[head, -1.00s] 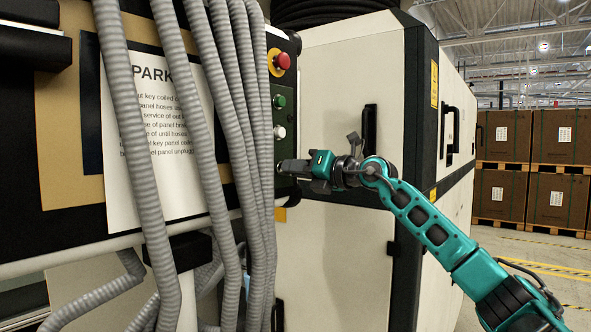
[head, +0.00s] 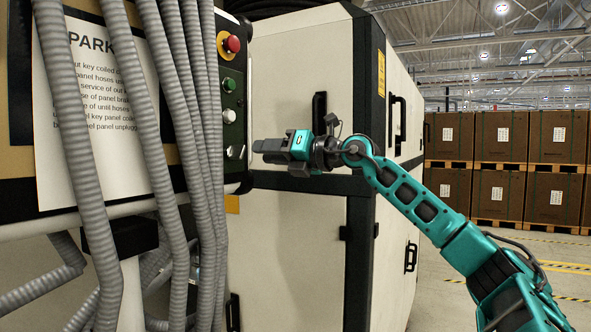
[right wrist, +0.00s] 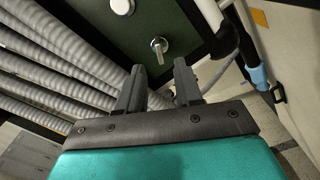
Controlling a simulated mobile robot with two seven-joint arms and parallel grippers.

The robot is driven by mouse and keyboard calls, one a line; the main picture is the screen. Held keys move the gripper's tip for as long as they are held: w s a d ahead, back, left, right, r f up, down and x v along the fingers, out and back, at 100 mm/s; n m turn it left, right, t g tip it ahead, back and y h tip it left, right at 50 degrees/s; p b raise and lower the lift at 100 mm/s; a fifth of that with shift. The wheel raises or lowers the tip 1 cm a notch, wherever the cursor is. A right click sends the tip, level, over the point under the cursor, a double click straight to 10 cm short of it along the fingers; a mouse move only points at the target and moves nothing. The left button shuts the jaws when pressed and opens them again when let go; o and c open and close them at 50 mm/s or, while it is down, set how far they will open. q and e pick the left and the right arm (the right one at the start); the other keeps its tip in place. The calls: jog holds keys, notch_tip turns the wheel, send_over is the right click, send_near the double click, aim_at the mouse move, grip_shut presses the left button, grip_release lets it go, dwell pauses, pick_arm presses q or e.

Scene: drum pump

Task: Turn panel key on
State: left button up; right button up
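The green control panel (head: 233,115) stands at the right end of the hose-hung machine. A silver key switch (head: 236,152) sits low on it, below the white button; in the right wrist view the key (right wrist: 159,46) shows as a small metal tab on the dark green face. My right gripper (head: 256,146) is just right of the panel, pointing left at key height. In the right wrist view its fingers (right wrist: 160,82) are apart and empty, with the key beyond and between their tips, not touched. My left gripper is not in view.
Several grey ribbed hoses (head: 188,120) hang close to the panel's left. A red emergency button (head: 232,43) and a green button (head: 229,85) sit above the key. A pale cabinet (head: 285,120) stands behind my right gripper. Boxes on pallets (head: 500,135) are far right.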

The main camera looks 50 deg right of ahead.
pick_arm(q)
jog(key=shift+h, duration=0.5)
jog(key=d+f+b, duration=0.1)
jog(key=b, duration=0.1)
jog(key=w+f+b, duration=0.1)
jog(key=b, duration=0.1)
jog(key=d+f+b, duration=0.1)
jog(key=b, duration=0.1)
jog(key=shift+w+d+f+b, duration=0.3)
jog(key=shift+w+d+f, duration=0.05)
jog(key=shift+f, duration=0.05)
pick_arm(e)
jog(key=s+d, duration=0.1)
jog(key=s, duration=0.5)
jog(key=shift+s, duration=0.25)
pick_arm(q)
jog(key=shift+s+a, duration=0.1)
